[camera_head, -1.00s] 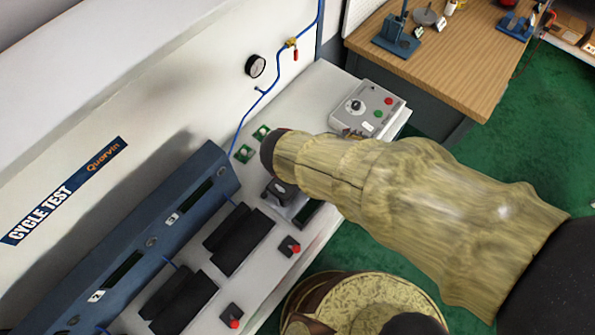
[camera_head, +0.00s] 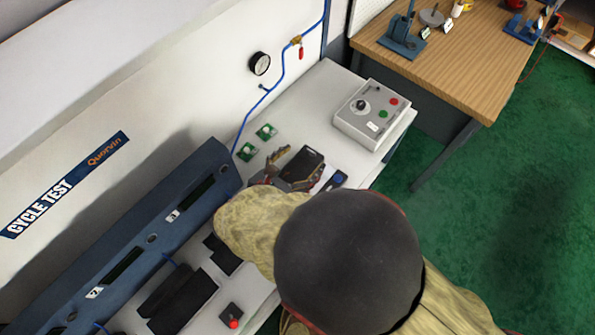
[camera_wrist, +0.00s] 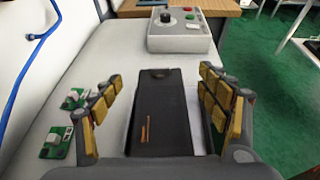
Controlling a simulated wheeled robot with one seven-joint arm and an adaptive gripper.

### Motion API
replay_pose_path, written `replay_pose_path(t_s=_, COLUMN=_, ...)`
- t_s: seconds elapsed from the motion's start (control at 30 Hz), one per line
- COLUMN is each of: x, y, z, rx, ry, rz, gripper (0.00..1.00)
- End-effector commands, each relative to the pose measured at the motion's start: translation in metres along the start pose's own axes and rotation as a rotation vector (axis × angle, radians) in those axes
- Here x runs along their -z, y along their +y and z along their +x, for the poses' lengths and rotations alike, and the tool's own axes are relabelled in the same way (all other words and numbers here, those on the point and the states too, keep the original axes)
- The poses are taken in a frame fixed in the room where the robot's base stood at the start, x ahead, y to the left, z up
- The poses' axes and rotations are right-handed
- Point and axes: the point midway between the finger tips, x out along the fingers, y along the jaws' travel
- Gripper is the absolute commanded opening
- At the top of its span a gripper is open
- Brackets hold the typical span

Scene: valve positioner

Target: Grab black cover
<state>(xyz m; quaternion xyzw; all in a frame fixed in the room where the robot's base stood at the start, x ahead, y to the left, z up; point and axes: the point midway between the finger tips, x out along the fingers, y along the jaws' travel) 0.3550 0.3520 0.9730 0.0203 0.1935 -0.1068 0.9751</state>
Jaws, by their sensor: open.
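The black cover (camera_wrist: 160,112) is a flat dark rectangular piece with a small orange mark. It lies between the two open fingers of my gripper (camera_wrist: 160,110) in the wrist view, with a gap on each side. In the head view the black cover (camera_head: 303,164) shows beside my gripper (camera_head: 290,170), whose lower part is hidden by my arm. I cannot tell how high the fingers are above the bench.
Two green circuit boards (camera_wrist: 62,142) lie left of the fingers. A grey control box (camera_head: 372,114) stands beyond on the white bench. A blue-handled item (camera_head: 337,180) lies to the right of the cover. Bare bench (camera_head: 325,105) lies toward the wall.

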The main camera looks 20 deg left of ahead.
Motion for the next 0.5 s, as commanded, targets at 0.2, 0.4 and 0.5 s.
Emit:
replay_pose_path(t_s=0.2, x=0.002, y=0.0, z=0.032, rx=0.003, ry=0.0, rz=0.003, gripper=0.76)
replay_pose_path(t_s=0.4, x=0.001, y=0.0, z=0.039, rx=0.001, ry=0.001, rz=0.002, gripper=0.76)
replay_pose_path(t_s=0.5, x=0.0, y=0.0, z=0.038, rx=0.001, ry=0.001, rz=0.002, gripper=0.76)
